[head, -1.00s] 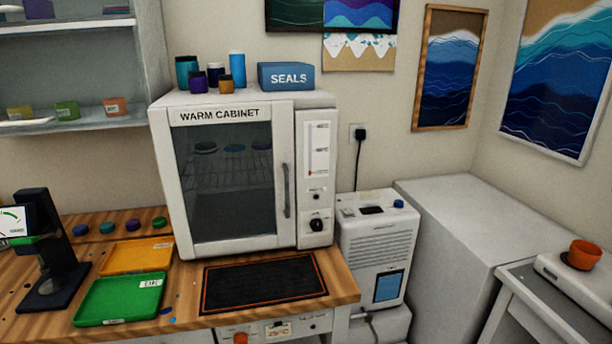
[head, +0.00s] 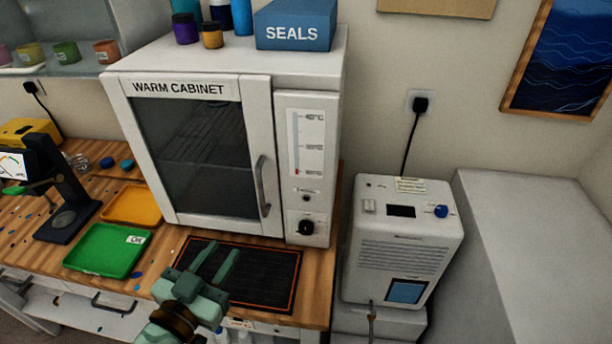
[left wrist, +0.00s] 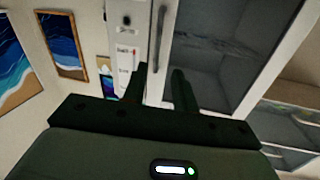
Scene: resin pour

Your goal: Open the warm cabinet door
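The white warm cabinet (head: 258,95) stands on the wooden bench with its glass door (head: 200,150) shut. The door's grey vertical handle (head: 262,187) is on the door's right side. My left gripper (head: 217,258) is open and empty, in front of and below the handle, over the black mat. In the left wrist view the two dark fingers (left wrist: 160,80) stand apart, pointing towards the cabinet door (left wrist: 215,50), with the handle (left wrist: 159,35) ahead of them and no contact visible. My right gripper is not in view.
A black mat (head: 281,278) lies in front of the cabinet. Green (head: 104,262) and orange (head: 132,207) trays and a dark stand (head: 82,190) are to the left. A white machine (head: 403,240) stands right of the bench. Jars and a blue SEALS box (head: 297,25) sit on top.

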